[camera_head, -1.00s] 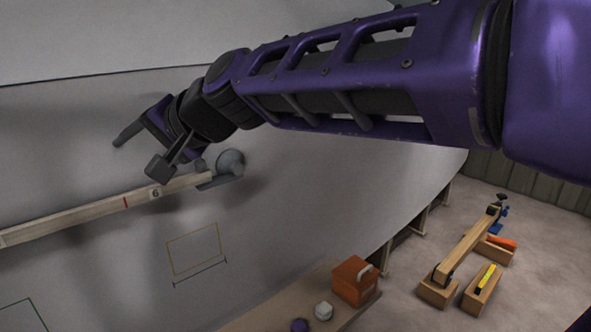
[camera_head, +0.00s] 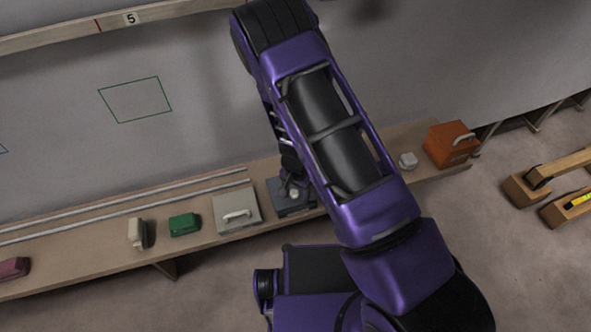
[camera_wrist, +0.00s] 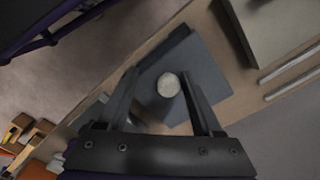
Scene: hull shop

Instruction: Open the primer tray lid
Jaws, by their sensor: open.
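A dark blue-grey, flat square tray with a lid (camera_head: 283,207) sits on the bench, and a pale round knob (camera_head: 294,194) stands on its top. In the wrist view the dark lid (camera_wrist: 206,62) fills the middle, and the knob (camera_wrist: 168,85) shows between my fingers. My gripper (camera_wrist: 160,76) is open, with one finger on each side of the knob in the picture. I cannot tell whether the fingers touch it or how far above the lid they are. The lid looks closed. In the head view my arm hides part of the tray and most of my gripper.
On the wooden bench (camera_head: 105,258), a pale grey box with a handle (camera_head: 236,212) stands just left of the tray. A green box (camera_head: 184,224) and a cream object (camera_head: 137,233) are further left.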

